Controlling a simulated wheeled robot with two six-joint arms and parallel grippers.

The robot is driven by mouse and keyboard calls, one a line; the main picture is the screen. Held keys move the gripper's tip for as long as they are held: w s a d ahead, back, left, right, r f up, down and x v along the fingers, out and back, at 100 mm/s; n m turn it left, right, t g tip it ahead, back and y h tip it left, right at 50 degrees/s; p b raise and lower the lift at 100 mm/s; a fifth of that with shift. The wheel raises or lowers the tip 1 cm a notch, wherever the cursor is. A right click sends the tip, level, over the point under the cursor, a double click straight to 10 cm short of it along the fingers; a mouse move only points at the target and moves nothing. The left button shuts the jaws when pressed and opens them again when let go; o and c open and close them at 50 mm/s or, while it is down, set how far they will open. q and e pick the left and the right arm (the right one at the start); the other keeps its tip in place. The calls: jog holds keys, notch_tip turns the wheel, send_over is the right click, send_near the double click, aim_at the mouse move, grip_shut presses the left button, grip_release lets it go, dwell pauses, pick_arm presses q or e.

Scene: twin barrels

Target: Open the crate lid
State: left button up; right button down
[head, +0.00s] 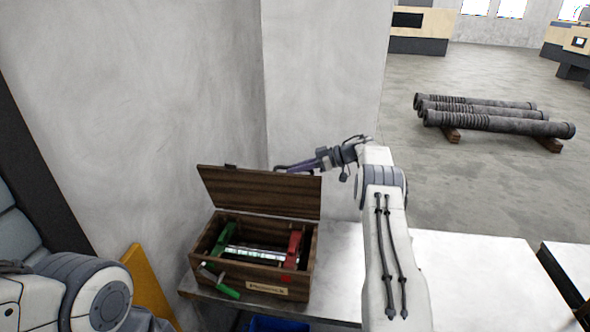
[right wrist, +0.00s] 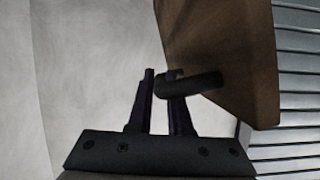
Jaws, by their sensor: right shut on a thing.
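The wooden crate (head: 297,262) stands on the table with its lid (head: 260,194) raised, tilted upright at the back, so its inside shows. My right gripper (head: 284,169) is at the lid's upper right part, partly hidden behind it in the head view. In the right wrist view my right gripper (right wrist: 163,88) is shut on a dark handle (right wrist: 205,83) that sticks out from the lid's wooden board (right wrist: 225,50). My left arm shows at the lower left of the head view, but its gripper is out of view.
Red and green tools lie in the crate, and a green-handled one (head: 222,284) hangs over its front. A grey wall (head: 150,110) and a pillar (head: 325,80) stand behind. The white tabletop (head: 480,280) is clear to the right. Pipes (head: 500,118) lie on the floor farther off.

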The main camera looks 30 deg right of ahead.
jog(key=shift+s+d+f, duration=0.1)
jog(key=shift+f, duration=0.1)
jog(key=c, duration=0.8)
grip_release()
jog(key=shift+c, duration=0.2)
jog(key=shift+r, duration=0.1)
jog(key=b+v, duration=0.2)
jog(key=v, duration=0.2)
jog(key=shift+d+b, duration=0.2)
jog(key=shift+b, duration=0.15)
jog(key=v, duration=0.6)
jog(key=shift+b, duration=0.35)
jog(key=shift+s+a+r, duration=0.1)
jog(key=shift+r, duration=0.05)
